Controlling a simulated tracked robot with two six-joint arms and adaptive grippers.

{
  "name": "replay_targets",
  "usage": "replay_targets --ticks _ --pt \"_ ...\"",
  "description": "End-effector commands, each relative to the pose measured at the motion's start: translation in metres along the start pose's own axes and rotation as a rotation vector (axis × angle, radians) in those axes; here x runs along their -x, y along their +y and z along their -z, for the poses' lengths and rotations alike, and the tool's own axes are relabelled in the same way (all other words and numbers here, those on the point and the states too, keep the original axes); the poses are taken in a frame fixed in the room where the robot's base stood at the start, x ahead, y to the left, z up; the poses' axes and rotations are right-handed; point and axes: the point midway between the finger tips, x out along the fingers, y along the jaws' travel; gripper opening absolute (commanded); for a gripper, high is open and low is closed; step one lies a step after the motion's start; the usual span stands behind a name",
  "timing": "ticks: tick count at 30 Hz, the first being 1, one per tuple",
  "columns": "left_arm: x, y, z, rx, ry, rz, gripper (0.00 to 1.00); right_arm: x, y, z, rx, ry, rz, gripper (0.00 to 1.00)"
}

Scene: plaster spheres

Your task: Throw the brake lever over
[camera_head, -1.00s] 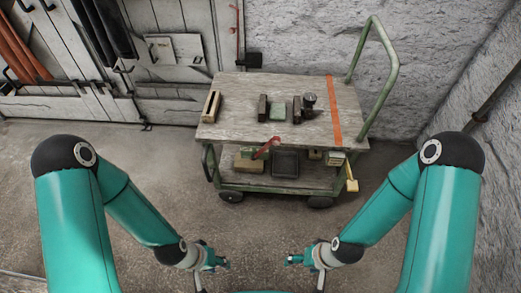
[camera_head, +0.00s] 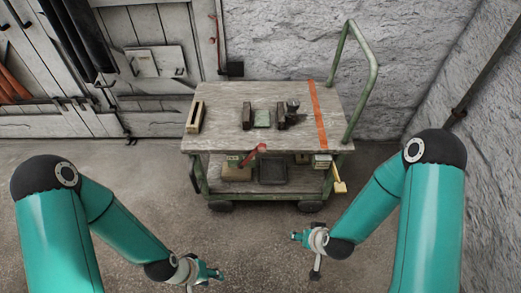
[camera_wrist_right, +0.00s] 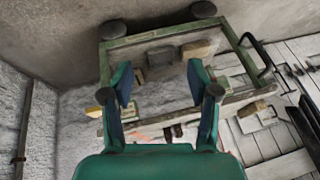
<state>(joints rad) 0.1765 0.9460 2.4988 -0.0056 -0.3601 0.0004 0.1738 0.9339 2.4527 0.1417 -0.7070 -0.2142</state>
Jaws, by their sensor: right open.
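The brake lever, a red-ended lever (camera_head: 255,154), sticks out at the front edge of the wooden-topped green cart (camera_head: 225,140), tilted up to the right. My left gripper (camera_head: 212,274) is low in the head view, in front of the cart and well short of the lever; its fingers are too small to tell open or shut. My right gripper (camera_head: 299,238) is also in front of the cart, apart from the lever. In the right wrist view, it (camera_wrist_right: 160,85) has its fingers spread and nothing between them touching. The cart appears upside down there, and I cannot pick out the lever surely.
Dark blocks and a green piece (camera_head: 262,118) stand on the cart top, beside an orange stripe (camera_head: 319,115). A lower shelf holds a dark tray (camera_head: 273,170). A yellow piece (camera_head: 339,186) hangs at the right. The floor before the cart is clear. Stone walls stand behind and right.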

Motion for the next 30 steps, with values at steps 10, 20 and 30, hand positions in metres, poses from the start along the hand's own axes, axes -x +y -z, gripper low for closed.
replay_targets --ticks 10,20,30 --pt "-0.097 -0.035 0.0 0.0 -0.001 0.0 0.4 -0.044 0.013 0.13 0.123 0.569 -0.218 0.6" --pt "-0.209 -0.075 0.001 0.0 -0.001 0.0 0.4 -0.052 -0.036 0.181 0.161 0.977 -0.29 0.6" --pt "-0.301 -0.109 0.001 0.0 -0.001 0.0 0.4 -0.073 -0.115 0.158 0.188 1.14 -0.145 0.6"
